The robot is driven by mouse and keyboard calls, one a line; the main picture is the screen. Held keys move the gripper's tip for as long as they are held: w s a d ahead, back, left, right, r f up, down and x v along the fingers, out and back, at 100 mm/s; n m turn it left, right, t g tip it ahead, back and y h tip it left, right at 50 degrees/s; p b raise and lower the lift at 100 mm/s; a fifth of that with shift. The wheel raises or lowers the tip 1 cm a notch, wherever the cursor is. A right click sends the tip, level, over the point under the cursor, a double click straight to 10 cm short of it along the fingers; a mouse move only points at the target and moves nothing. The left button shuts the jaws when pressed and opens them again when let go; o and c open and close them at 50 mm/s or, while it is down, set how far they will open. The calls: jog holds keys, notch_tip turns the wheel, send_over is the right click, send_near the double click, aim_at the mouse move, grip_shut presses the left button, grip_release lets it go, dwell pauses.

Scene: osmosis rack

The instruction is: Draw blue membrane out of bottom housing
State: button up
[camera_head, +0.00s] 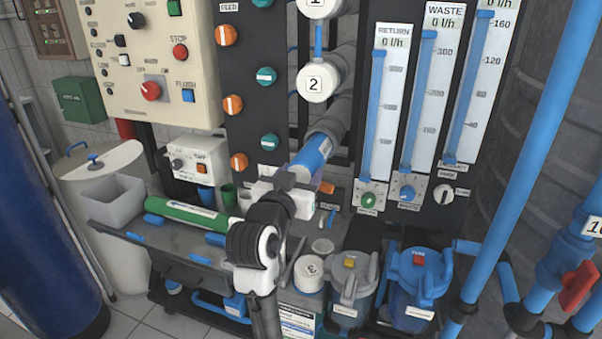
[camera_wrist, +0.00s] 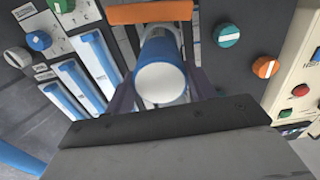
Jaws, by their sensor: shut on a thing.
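The blue membrane (camera_head: 313,153) is a blue cylinder with a pale end. It sticks partly out of the open grey bottom housing (camera_head: 330,128), below the white cap marked 2; its inner part is hidden inside. My gripper (camera_head: 294,178) is shut on the outer end of the membrane, in front of the housing mouth. In the wrist view the round white end of the membrane (camera_wrist: 161,83) faces the camera, with a dark finger on each side. The fingertips' contact is partly hidden.
A green cylinder (camera_head: 192,217) lies on the bench to the left, near a grey bin (camera_head: 112,200). Flow meters (camera_head: 386,100) stand right of the membrane.

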jog(key=shift+s, duration=0.1)
jog(key=o, duration=1.2)
jog(key=shift+f, duration=0.1)
jog(key=b+v, duration=0.6)
jog(key=v, duration=0.3)
jog(key=shift+a+f, duration=0.1)
jog(key=shift+f, duration=0.05)
